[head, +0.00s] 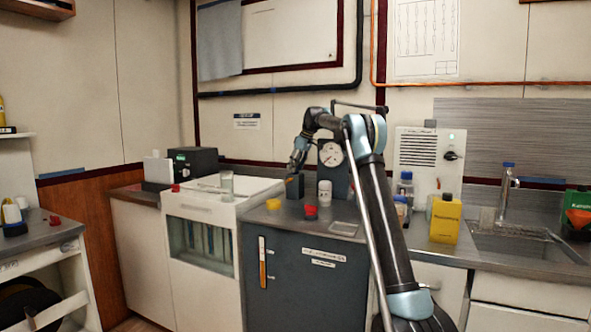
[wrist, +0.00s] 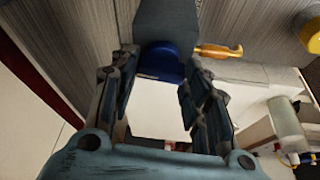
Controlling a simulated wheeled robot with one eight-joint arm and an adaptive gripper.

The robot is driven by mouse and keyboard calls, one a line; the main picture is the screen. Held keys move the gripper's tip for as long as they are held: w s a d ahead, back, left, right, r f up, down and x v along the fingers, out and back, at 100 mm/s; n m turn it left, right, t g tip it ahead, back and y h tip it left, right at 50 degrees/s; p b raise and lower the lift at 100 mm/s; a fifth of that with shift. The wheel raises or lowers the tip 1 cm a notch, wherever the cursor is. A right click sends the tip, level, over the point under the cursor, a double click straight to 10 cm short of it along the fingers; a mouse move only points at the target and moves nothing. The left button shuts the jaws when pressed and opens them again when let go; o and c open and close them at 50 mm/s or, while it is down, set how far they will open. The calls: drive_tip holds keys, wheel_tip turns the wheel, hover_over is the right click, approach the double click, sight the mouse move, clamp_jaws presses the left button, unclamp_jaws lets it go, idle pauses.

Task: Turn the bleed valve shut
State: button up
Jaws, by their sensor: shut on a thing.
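My gripper (head: 297,168) reaches down over the grey worktop, beside a dark block (head: 295,188) in front of the pressure gauge (head: 331,153). In the wrist view my gripper (wrist: 158,74) has a finger on each side of a blue knob (wrist: 162,62), which looks like the bleed valve's handle, and is shut on it. A grey body (wrist: 165,20) lies beyond the knob. A brass fitting (wrist: 218,51) sticks out to its right. The fingers hide the knob's sides, and its turn angle cannot be told.
A white bottle (head: 324,193), red cap (head: 311,211) and yellow cap (head: 273,204) stand near the gripper. A yellow container (head: 445,218) and the sink (head: 513,238) lie right of my arm.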

drive_tip(key=shift+w+d+n, duration=0.1)
drive_tip(key=shift+d+n, duration=0.1)
drive_tip(key=shift+n, duration=0.5)
drive_tip(key=o, duration=1.1)
drive_tip(key=shift+w, duration=0.1)
drive_tip(key=shift+c, duration=0.2)
drive_tip(key=shift+g, duration=0.3)
drive_tip(key=v, duration=1.1)
drive_tip(key=shift+d+r, duration=0.25)
drive_tip(key=shift+r, duration=0.05)
